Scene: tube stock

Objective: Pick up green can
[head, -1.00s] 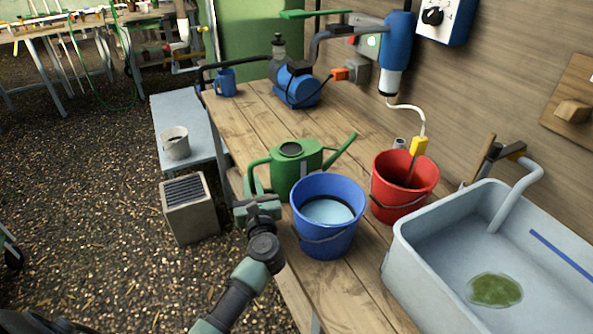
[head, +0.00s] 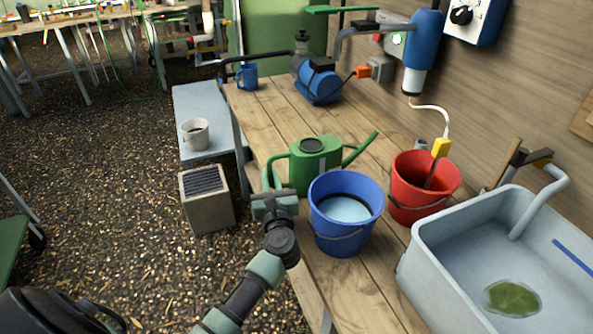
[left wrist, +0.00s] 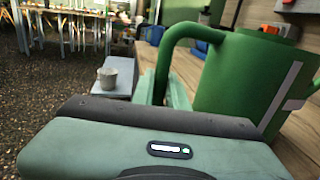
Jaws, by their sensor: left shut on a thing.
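The green can (head: 318,160) is a watering can with a dark round opening on top and a spout pointing right. It stands upright at the table's left edge, behind the blue bucket (head: 345,232), which hides part of its base. My left gripper (head: 272,192) is shut on the can's looped handle at its left side. In the left wrist view the can's body (left wrist: 240,85) and handle (left wrist: 165,62) fill the right half, close beyond the gripper. The exact grip contact is partly hidden by the gripper body. My right gripper is not in view.
A red bucket (head: 430,208) with a yellow-handled probe stands right of the blue bucket. A grey sink (head: 425,275) is at the lower right. A grey bench (head: 195,100) is left.

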